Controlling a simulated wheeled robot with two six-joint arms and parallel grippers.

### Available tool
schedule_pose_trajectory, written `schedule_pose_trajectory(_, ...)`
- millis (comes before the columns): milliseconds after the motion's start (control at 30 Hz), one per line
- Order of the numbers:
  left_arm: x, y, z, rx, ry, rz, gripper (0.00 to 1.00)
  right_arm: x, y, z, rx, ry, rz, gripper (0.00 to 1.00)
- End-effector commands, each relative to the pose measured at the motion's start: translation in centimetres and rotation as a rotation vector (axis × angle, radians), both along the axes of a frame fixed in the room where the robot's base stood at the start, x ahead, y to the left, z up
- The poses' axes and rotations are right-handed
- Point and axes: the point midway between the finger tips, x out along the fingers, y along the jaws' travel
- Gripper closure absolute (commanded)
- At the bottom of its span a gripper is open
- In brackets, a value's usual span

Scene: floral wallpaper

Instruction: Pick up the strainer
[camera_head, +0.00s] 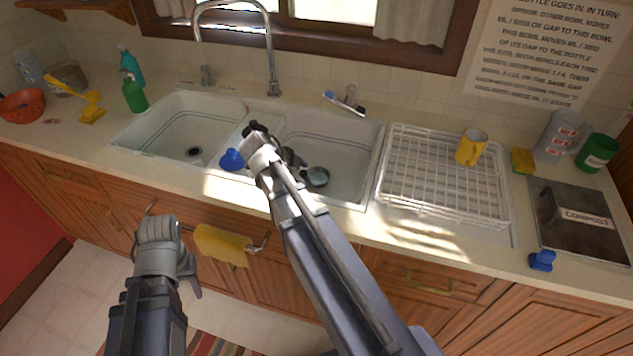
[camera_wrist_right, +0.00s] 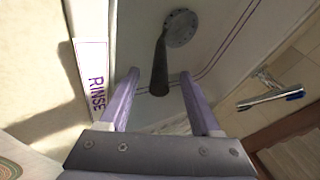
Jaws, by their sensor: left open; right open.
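The strainer has a round grey perforated head (camera_wrist_right: 180,27) and a dark handle. It lies in the right sink basin in the head view (camera_head: 317,177), partly hidden by my right arm. In the right wrist view its handle points toward my right gripper (camera_wrist_right: 158,78), which is open. The handle's end appears between the two purple fingers; I cannot tell whether they touch it. In the head view my right gripper is over the divider and right basin, its fingers mostly hidden. My left gripper (camera_head: 190,274) hangs open and empty in front of the cabinets, low and left of the sink.
A white dish rack (camera_head: 445,205) with a yellow mug (camera_head: 471,147) stands right of the sink. The faucet (camera_head: 272,60) rises behind the basins. A blue object (camera_head: 231,160) sits at the sink's front edge. The left basin (camera_head: 178,128) is empty.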

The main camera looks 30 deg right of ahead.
Motion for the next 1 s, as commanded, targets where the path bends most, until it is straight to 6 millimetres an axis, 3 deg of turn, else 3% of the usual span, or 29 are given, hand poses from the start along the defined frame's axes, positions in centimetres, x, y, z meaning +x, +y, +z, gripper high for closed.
schedule_pose_trajectory(100,0.0,0.0,-1.4,0.000,0.000,0.000,0.50,0.2,-0.7,-1.4,0.000,0.000,0.000,0.35)
schedule_pose_trajectory(367,0.0,0.0,-1.7,0.000,0.000,0.000,0.50,0.3,-1.1,-1.7,0.000,0.000,0.000,0.35)
schedule_pose_trajectory(733,0.0,0.0,-5.5,0.000,0.000,0.000,0.50,0.9,-3.6,-5.5,-0.001,0.001,0.000,0.35)
schedule_pose_trajectory(1000,0.0,0.0,-5.4,0.000,0.000,0.000,0.50,0.9,-3.9,-5.4,0.001,0.000,0.001,0.35)
